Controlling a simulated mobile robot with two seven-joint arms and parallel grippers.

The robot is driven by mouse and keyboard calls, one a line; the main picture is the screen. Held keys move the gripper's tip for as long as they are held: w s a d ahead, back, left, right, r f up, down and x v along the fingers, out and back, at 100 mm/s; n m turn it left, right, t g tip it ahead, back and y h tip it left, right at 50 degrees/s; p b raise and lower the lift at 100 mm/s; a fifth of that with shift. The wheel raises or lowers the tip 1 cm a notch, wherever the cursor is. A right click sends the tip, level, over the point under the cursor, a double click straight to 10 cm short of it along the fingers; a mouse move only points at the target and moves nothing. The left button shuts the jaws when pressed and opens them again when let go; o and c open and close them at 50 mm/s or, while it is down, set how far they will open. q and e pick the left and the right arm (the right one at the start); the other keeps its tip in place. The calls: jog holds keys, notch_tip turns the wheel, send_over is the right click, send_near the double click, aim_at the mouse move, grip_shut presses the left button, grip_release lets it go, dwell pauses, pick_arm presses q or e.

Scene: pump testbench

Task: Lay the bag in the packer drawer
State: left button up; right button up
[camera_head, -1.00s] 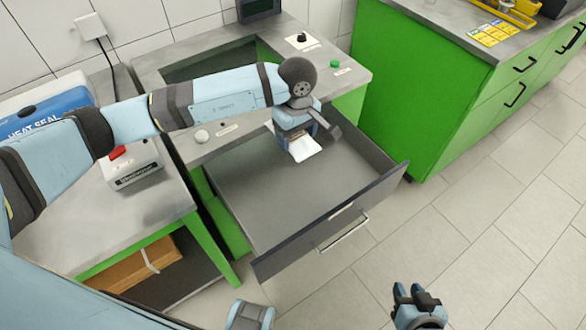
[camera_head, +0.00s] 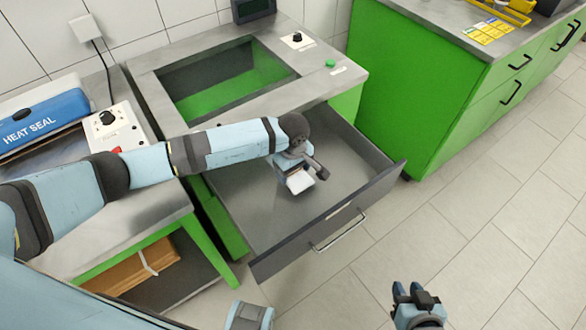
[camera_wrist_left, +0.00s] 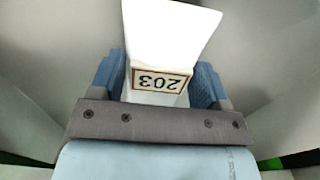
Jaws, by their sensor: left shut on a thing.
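The white bag (camera_head: 299,182) is in my left gripper (camera_head: 293,176), which is over the inside of the open grey packer drawer (camera_head: 255,225). In the left wrist view the bag (camera_wrist_left: 168,38) carries a label reading 203, and the fingers of my left gripper (camera_wrist_left: 160,85) are on either side of it. I cannot tell whether the bag touches the drawer floor. My right gripper (camera_head: 417,292) is low at the bottom of the head view, outside the drawer, with its fingers apart and nothing between them.
The packer bench (camera_head: 150,68) with a rectangular opening stands behind the drawer. A blue heat sealer (camera_head: 40,122) is on the left table. A green cabinet (camera_head: 420,90) stands close to the drawer's right side. Tiled floor in front is clear.

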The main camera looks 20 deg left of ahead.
pick_arm(q)
jog(key=shift+f+b, duration=0.2)
jog(key=shift+b, duration=0.1)
jog(key=o, duration=1)
jog(key=shift+r, duration=0.1)
jog(key=shift+r, duration=0.1)
notch_tip(320, 180, up, 12)
jog(key=shift+s, duration=0.1)
